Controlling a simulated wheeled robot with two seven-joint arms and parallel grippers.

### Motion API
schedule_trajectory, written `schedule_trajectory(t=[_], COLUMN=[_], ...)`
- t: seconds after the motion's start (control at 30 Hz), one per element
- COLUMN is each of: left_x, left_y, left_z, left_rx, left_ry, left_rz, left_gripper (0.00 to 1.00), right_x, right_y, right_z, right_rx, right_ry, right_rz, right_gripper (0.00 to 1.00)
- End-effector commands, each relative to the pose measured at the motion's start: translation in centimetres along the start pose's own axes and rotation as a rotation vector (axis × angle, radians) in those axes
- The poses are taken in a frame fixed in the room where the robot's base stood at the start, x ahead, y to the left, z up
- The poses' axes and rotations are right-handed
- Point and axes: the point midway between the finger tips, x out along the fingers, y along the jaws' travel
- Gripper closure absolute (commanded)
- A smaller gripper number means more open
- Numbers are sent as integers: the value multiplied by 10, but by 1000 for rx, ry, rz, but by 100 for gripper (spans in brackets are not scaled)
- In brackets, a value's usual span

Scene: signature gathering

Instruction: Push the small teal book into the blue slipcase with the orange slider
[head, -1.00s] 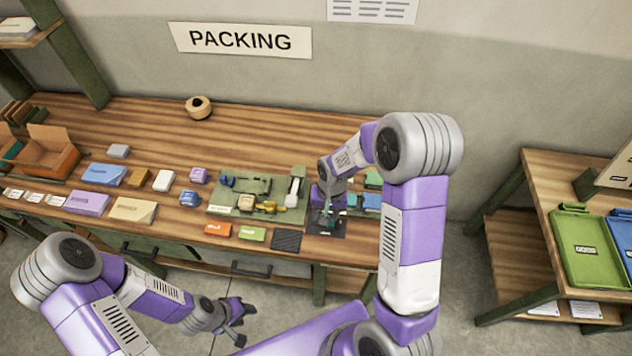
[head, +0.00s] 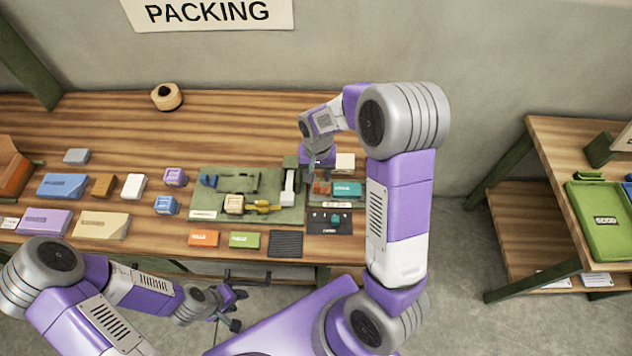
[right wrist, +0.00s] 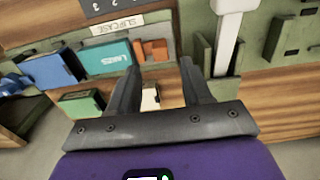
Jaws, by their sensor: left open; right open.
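The small teal book (head: 347,188) lies in the fixture at the right end of the bench. The orange slider (head: 322,187) stands just left of it. The right wrist view also shows the orange slider (right wrist: 155,49), the teal book (right wrist: 106,58) and the blue slipcase (right wrist: 50,71) in a row, with small or no gaps. My right arm hides the slipcase in the head view. My right gripper (head: 318,166) is open and empty, behind and above the slider. My left gripper (head: 236,310) is open and empty, low in front of the bench.
A black panel (head: 320,229) with a teal knob lies in front of the fixture. A cream block (head: 345,162) stands behind it; it shows between my right fingers (right wrist: 150,98). A white lever (head: 289,186) rises on the green board at left. Several boxes fill the bench's left.

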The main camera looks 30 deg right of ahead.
Motion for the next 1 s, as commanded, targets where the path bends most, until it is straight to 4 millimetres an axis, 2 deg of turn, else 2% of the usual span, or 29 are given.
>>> schedule_trajectory(t=[0.1, 0.3, 0.67, 1.0], left_x=[2, 4, 4, 4], left_y=[-1, -1, -1, -1], left_z=[0, 0, 0, 0], left_rx=[0, 0, 0, 0], left_ry=[0, 0, 0, 0], left_rz=[0, 0, 0, 0], left_gripper=[57, 57, 57, 57], right_x=[22, 46, 51, 51], right_y=[0, 0, 0, 0], right_z=[1, 1, 0, 0], right_rx=[-1, -1, -1, -1], right_ry=[-5, -3, -1, -1], right_rz=[3, 1, 0, 0], right_gripper=[51, 51, 51, 100])
